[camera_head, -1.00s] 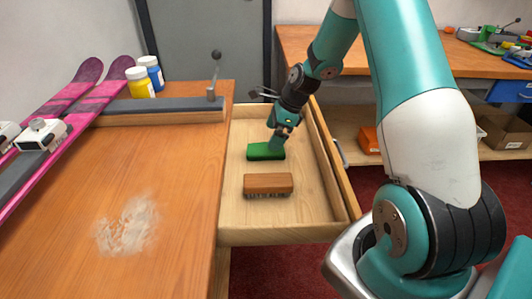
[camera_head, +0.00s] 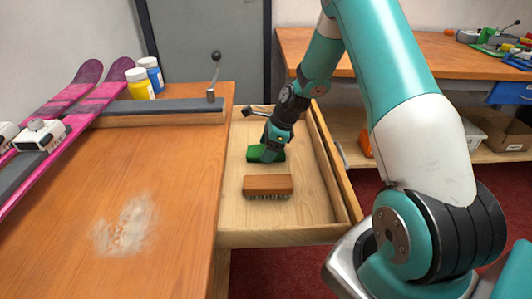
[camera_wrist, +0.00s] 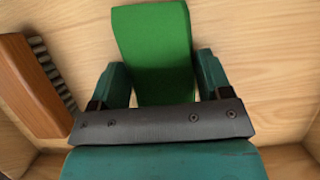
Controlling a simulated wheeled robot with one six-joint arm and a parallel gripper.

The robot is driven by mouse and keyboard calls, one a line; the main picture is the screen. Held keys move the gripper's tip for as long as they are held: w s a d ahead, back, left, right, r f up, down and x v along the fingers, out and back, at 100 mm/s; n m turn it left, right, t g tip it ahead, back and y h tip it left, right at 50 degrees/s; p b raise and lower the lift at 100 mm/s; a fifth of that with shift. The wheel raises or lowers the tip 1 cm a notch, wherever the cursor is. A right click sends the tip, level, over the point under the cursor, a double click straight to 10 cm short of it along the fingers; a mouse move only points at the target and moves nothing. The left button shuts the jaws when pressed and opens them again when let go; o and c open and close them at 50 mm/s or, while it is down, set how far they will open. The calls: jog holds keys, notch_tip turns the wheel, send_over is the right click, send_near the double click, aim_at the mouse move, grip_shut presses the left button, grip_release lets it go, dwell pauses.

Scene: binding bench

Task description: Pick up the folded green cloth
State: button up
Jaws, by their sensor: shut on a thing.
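The folded green cloth (camera_head: 254,154) lies in the open wooden drawer, behind the brush. My gripper (camera_head: 268,153) is down in the drawer and shut on the cloth, hiding part of it. In the wrist view the green cloth (camera_wrist: 155,45) passes between the two teal fingers of my gripper (camera_wrist: 160,78). Its far end sticks out beyond the fingertips, over the drawer floor. I cannot tell whether the cloth is clear of the floor.
A wooden brush (camera_head: 268,185) with dark bristles lies in front of the cloth; it also shows at left in the wrist view (camera_wrist: 34,85). The drawer walls (camera_head: 335,165) stand close around. The workbench (camera_head: 150,180) with a dusty pile (camera_head: 125,228) is at left.

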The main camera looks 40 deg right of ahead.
notch_tip(320, 180, up, 20)
jog(key=p, duration=0.3)
dwell(0.4)
jog(key=shift+o, duration=0.8)
